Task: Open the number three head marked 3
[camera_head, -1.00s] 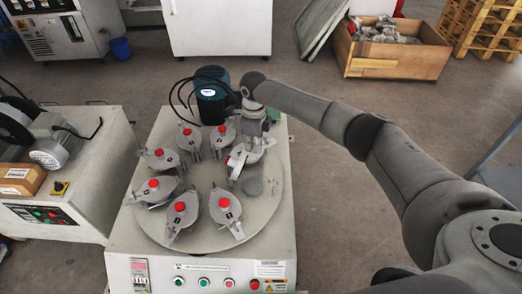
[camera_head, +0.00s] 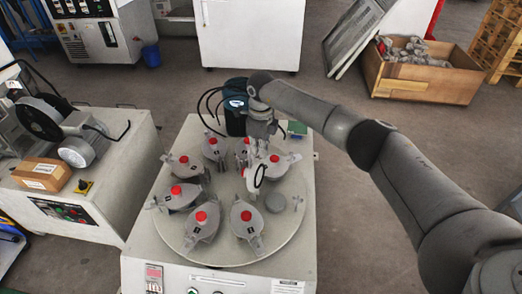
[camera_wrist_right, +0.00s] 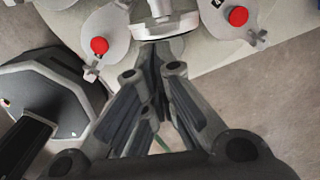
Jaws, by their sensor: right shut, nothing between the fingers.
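Several grey heads with red knobs sit in a ring on the round turntable (camera_head: 222,185). One head near the right arm has its lid (camera_head: 257,178) standing raised, showing a white rim; a bare grey disc (camera_head: 275,203) lies beside it. The marks are too small for me to tell which head is number 3. My right gripper (camera_head: 256,152) is shut and empty, just behind the raised lid. In the right wrist view, its closed fingers (camera_wrist_right: 155,55) point at a white-rimmed part (camera_wrist_right: 165,25); I cannot tell if they touch. My left gripper is out of view.
A dark motor (camera_head: 236,105) with cables stands behind the turntable, close to my right gripper. A second machine (camera_head: 70,180) with a cardboard box (camera_head: 40,174) is at the left. A wooden crate (camera_head: 420,78) stands at the back right. The floor right of the turntable is clear.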

